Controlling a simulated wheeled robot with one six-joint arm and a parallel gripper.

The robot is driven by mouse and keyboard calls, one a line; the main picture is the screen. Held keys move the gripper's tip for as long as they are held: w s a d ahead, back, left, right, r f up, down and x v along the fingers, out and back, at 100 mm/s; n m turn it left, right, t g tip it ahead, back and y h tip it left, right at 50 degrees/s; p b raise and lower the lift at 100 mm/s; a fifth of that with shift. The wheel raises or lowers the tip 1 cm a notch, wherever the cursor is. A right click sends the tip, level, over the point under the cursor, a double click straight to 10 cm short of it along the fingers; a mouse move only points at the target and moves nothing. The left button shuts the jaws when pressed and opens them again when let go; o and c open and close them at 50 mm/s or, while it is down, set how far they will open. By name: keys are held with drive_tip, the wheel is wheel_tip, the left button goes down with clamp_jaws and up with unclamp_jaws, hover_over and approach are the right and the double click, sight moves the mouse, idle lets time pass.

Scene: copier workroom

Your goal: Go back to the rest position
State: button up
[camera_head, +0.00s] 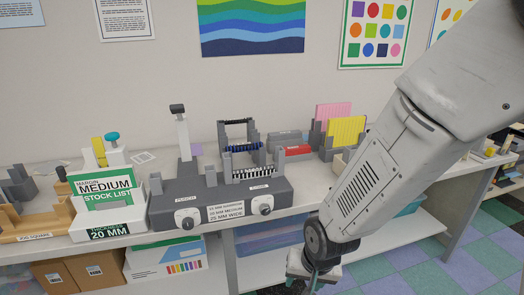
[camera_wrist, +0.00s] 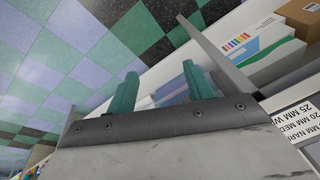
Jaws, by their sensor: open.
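My gripper (camera_head: 312,276) hangs at the lower middle of the head view, in front of the bench edge. Only its upper part shows there; the rest is cut off by the frame's bottom. In the wrist view my gripper (camera_wrist: 160,88) has two teal fingers standing well apart, with nothing between them. Beyond the fingers are the floor and the lower shelf. My arm reaches down from the upper right of the head view and hides part of the bench.
A grey binding machine (camera_head: 222,201) stands on the bench (camera_head: 215,231), left of my arm. A green and white stock box (camera_head: 106,205) is farther left. Pink and yellow pads (camera_head: 343,131) stand behind. Cartons (camera_head: 83,274) sit on the lower shelf. Checkered floor (camera_head: 470,250) is open at right.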

drive_tip(key=s+d+r, duration=0.5)
drive_tip(key=r, duration=0.3)
drive_tip(key=s+d+r+n+h, duration=0.1)
drive_tip(key=s+d+r, duration=0.4)
drive_tip(key=r, duration=0.3)
drive_tip(key=s+d+r+g, duration=0.1)
drive_tip(key=s+d+r, duration=0.4)
drive_tip(key=r, duration=0.3)
drive_tip(key=shift+s+d+r, duration=0.3)
drive_tip(key=shift+d+r, duration=0.05)
drive_tip(key=shift+d, duration=0.4)
